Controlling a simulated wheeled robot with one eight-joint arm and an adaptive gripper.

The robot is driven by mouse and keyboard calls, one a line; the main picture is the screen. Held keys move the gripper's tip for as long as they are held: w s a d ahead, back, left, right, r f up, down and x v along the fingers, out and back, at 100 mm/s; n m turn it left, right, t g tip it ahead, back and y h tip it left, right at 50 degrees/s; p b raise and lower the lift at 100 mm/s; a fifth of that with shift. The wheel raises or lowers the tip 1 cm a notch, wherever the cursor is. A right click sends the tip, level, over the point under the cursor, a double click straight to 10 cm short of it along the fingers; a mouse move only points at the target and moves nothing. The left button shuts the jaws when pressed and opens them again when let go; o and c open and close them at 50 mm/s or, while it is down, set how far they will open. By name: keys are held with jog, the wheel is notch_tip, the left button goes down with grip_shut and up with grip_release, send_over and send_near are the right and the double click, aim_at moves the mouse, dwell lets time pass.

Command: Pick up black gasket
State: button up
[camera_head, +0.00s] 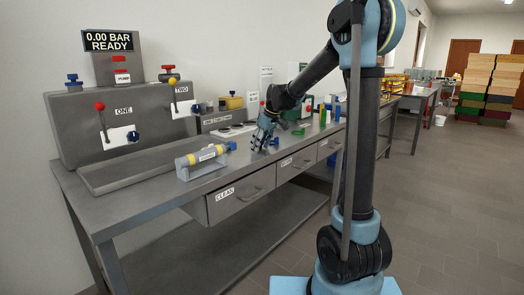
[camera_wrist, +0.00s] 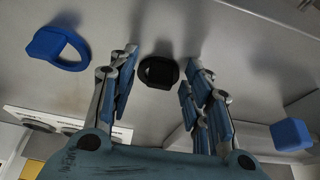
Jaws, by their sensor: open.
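The black gasket (camera_wrist: 159,72) is a small dark ring with a squarish tab, lying flat on the grey bench top in the wrist view. My gripper (camera_wrist: 160,68) is open, with one finger on each side of the gasket in the picture. No contact shows, and the height of the fingers above the bench is hard to judge. In the head view my gripper (camera_head: 262,140) points down over the bench, and I cannot make out the black gasket there.
A blue ring with a tab (camera_wrist: 57,47) lies left of my gripper in the wrist view. A blue block-like end (camera_wrist: 291,134) is at the right. The grey bench (camera_head: 130,200) carries a gauge panel (camera_head: 110,40), a cylinder with yellow bands (camera_head: 203,158) and a drawer marked CLEAR (camera_head: 240,195).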

jog(key=shift+c, duration=0.2)
jog(key=c, duration=0.9)
